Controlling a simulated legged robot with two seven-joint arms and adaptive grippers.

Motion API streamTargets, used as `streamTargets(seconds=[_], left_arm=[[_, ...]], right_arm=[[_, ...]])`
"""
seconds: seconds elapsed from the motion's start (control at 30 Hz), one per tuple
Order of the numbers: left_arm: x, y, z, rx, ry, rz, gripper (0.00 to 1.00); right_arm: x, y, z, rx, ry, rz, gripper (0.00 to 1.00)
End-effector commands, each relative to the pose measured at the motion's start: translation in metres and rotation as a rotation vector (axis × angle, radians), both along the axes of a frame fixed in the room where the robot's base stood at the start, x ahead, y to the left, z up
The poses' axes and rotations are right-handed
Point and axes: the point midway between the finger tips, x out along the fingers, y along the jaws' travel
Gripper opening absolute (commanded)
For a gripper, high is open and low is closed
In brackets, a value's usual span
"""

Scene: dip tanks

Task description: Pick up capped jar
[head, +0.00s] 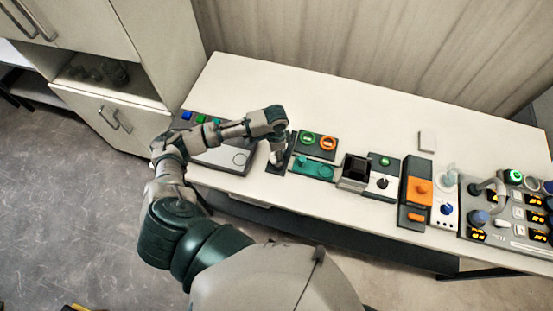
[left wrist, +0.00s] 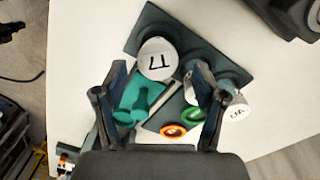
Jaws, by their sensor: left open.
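In the left wrist view a jar with a round white cap (left wrist: 157,58), marked with dark lettering, stands in a dark rack (left wrist: 140,30). A second white-capped jar (left wrist: 237,109) is at the right edge of the rack. Another pale round part shows partly behind my right-hand finger. My left gripper (left wrist: 160,82) is open, its two fingers spread, with the first cap just beyond and between the fingertips. I cannot tell any contact. In the head view my left gripper (head: 278,157) points down over the table, hiding the jars. My right gripper is not in view.
A teal fixture (left wrist: 143,98) lies between the fingers, and green (left wrist: 193,117) and orange (left wrist: 174,130) rings are close by. In the head view a black open box (head: 355,170), an orange-topped unit (head: 418,190) and control panels line the table to the right. The back of the table (head: 300,90) is clear.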

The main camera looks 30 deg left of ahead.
Motion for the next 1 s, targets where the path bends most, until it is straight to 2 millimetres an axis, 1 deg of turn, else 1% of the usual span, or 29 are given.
streamTargets(seconds=[0.03,0.1,0.23,0.33,0.43,0.63,0.67,0.7,0.77,0.8,0.87,0.9,0.97,1.0], left_arm=[[-0.001,0.0,-0.003,0.0,0.001,0.0,0.71],[-0.003,0.002,-0.011,0.002,0.004,0.001,0.71],[-0.007,0.005,-0.032,0.001,0.005,0.0,0.71],[-0.006,0.003,-0.046,0.001,0.002,0.0,0.71],[-0.006,0.004,-0.052,0.001,0.001,0.0,0.71],[-0.006,0.004,-0.053,0.001,0.001,-0.001,0.71],[-0.006,0.004,-0.053,0.001,0.001,-0.001,0.66],[-0.006,0.004,-0.053,0.001,0.001,-0.001,0.56],[-0.006,0.004,-0.053,0.001,0.001,-0.001,0.41],[-0.006,0.004,-0.053,0.001,0.001,-0.001,0.31],[-0.006,0.004,-0.053,0.001,0.001,-0.001,0.16],[-0.006,0.004,-0.053,0.001,0.001,-0.001,0.06],[-0.006,0.004,-0.052,0.001,-0.001,-0.001,0.06],[-0.006,0.004,-0.052,0.001,-0.001,-0.001,0.0]], right_arm=[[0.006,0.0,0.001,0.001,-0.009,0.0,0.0],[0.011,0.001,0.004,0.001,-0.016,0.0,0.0],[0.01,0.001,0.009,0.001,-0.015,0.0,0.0],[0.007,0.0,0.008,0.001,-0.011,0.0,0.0],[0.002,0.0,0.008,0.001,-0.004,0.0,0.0],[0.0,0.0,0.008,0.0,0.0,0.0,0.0],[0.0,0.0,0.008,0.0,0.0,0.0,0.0],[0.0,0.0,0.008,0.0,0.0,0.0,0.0],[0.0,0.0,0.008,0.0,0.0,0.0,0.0],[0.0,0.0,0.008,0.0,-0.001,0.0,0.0],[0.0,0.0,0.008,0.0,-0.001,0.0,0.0],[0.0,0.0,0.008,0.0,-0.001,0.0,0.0],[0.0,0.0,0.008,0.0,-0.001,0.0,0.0],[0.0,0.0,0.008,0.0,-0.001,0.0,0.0]])
